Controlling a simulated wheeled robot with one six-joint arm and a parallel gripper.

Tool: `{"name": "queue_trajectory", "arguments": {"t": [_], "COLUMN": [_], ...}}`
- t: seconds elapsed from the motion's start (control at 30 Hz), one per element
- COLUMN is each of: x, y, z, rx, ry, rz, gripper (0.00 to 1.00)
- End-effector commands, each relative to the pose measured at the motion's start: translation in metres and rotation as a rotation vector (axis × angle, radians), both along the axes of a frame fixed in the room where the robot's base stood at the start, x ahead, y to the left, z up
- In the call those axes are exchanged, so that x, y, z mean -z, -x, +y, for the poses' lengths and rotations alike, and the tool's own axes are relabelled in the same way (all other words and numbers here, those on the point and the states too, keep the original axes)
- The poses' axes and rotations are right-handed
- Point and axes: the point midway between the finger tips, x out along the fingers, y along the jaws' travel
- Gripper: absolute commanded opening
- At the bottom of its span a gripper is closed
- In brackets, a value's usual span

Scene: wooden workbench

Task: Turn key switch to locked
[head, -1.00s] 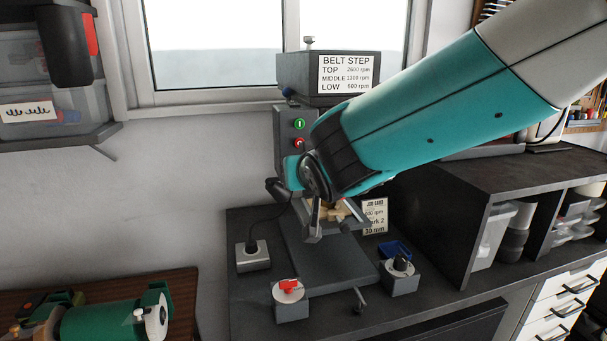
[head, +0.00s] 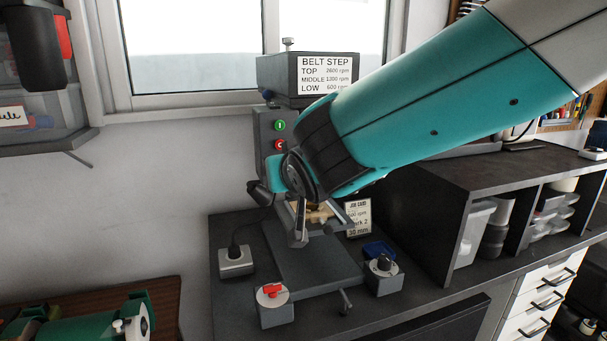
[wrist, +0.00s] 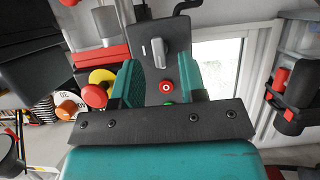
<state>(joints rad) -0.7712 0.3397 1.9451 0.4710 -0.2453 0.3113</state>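In the wrist view a dark control panel carries a grey upright handle (wrist: 156,54), which looks like the key switch, with a small pale mark at its left. Its lock labels cannot be read. A red button (wrist: 166,87) and a green button sit below it. My gripper (wrist: 158,66) is open, its teal fingers apart on either side of the panel; I see nothing between them in their grip, and contact with the handle cannot be told.
A box with a red knob (head: 270,290) and a box with a black knob (head: 384,264) stand on the dark bench. A grey socket box (head: 236,261) is at the left. A black shelf unit (head: 455,215) stands right. A red-and-yellow button (wrist: 95,94) is near the fingers.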

Motion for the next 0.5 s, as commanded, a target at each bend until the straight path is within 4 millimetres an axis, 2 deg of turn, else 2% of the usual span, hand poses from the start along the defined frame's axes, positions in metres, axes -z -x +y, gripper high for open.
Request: {"name": "queue_trajectory", "arguments": {"t": [0.3, 0.5], "x": [-0.028, -0.045], "y": [0.074, 0.112], "z": [-0.019, -0.031], "rx": [-0.005, -0.003], "ry": [-0.004, -0.003], "rz": [-0.004, -0.002], "gripper": [0.38, 0.38]}}
